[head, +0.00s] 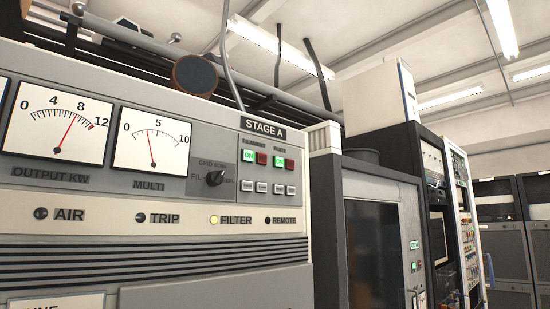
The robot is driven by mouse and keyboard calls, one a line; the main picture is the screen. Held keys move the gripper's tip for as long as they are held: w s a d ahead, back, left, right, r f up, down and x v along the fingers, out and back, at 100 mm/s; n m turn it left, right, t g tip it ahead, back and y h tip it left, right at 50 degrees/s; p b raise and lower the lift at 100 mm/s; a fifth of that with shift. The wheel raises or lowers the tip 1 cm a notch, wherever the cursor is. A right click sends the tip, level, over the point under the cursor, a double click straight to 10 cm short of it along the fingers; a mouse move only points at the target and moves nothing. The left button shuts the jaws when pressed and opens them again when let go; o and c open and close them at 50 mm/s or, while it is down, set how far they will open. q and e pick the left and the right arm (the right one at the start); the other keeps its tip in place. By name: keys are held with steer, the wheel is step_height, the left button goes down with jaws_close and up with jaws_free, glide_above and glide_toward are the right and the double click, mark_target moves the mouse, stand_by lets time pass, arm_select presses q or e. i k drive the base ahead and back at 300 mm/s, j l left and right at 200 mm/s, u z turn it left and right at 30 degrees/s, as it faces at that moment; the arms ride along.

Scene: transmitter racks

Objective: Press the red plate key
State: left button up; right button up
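The STAGE A key panel (269,160) is on the upper right of the grey transmitter cabinet's front. It has two pairs of keys, each a lit green ON key beside a dark red key. The left red key (261,159) and the right red key (290,165) both show unobstructed. The small labels above the pairs are too blurred to read surely, so I cannot confirm which is marked plate. Several pale keys (262,187) sit in a row below. Neither of my grippers is in view.
A black selector knob (215,178) sticks out left of the keys. Two meters (152,141) and a row of indicator lamps, with FILTER (214,219) lit, share the front. A dark glass-doored cabinet (372,250) stands to the right. Nothing blocks the keys.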

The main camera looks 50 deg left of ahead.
mark_target(290, 163)
steer(key=k+u, duration=0.1)
steer(key=u, duration=0.9)
steer(key=k+u, duration=0.15)
steer(key=u, duration=0.35)
